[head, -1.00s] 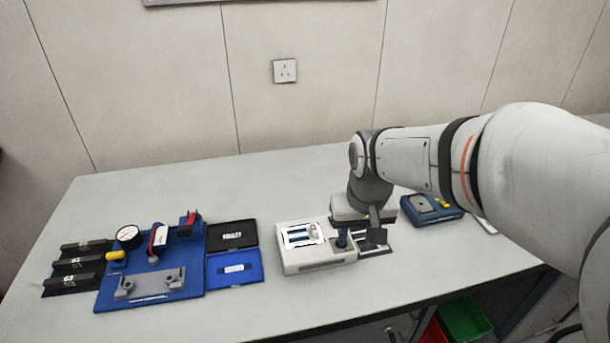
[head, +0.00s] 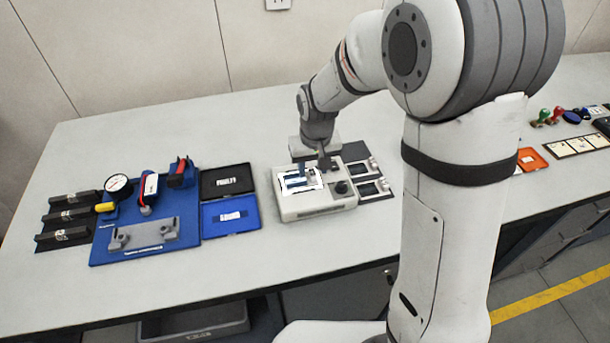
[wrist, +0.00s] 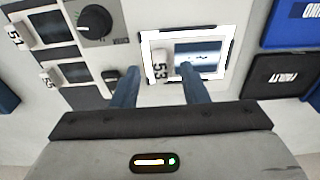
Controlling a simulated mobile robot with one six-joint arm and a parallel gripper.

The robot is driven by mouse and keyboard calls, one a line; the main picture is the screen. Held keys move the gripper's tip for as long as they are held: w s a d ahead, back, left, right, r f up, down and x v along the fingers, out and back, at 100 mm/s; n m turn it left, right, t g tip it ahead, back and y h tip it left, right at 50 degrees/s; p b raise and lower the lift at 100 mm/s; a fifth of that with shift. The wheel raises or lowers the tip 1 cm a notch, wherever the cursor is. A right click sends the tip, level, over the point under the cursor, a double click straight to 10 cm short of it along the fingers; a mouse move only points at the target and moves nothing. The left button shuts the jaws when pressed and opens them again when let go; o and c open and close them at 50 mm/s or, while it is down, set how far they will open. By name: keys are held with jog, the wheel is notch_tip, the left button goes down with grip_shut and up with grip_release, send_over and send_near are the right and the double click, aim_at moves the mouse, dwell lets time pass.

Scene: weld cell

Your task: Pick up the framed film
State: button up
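A framed film (wrist: 203,55) lies on the lit window of a white viewer box (head: 318,211), with a pale tab marked 53 (wrist: 158,66) at its left end in the wrist view. My gripper (wrist: 159,70) is open, its two blue fingers on either side of the tab, with a gap visible there. Whether the fingers touch the tab, I cannot tell. In the head view my gripper (head: 312,168) is over the viewer's back part and partly covers the film. Two more framed films, tabs marked 51 (wrist: 22,35) and 55 (wrist: 50,75), lie in a dark rack beside the viewer.
A black knob (wrist: 95,22) sits on the viewer next to the window. A blue board (head: 148,254) with a gauge and fixtures is farther left. The front table strip is clear.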

jog(key=shift+f, duration=0.35)
jog(key=shift+c, duration=0.3)
grip_shut()
